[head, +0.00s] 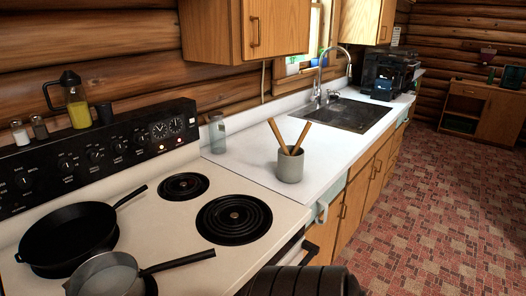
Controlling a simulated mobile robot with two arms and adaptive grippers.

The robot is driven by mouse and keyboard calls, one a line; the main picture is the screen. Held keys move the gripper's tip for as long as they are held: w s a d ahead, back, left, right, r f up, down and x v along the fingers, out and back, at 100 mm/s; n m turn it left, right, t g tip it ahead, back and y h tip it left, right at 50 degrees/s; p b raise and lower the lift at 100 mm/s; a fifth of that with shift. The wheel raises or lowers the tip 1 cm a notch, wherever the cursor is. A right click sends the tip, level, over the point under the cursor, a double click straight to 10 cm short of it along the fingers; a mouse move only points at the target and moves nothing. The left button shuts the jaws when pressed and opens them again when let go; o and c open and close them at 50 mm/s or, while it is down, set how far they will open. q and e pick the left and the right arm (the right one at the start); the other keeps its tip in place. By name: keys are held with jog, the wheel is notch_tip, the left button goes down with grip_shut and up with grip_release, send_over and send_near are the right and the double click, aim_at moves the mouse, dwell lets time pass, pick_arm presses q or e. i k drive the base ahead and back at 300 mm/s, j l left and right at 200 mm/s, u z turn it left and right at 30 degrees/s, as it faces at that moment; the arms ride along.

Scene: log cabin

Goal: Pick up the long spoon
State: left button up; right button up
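A grey crock (290,166) stands on the white counter just right of the stove. Two wooden handles stick up out of it: one leans left (277,136), the other leans right (300,139). Their lower ends are hidden inside the crock, so I cannot tell which one belongs to a long spoon. Neither of my grippers is in view.
A stove (160,215) fills the left, with a black skillet (68,235) and a grey saucepan (105,277) on it. A glass jar (217,134) stands behind the crock to the left. A sink (352,115) lies beyond. The counter around the crock is mostly clear.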

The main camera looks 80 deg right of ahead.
aim_at(273, 125)
jog(key=z, duration=2.55)
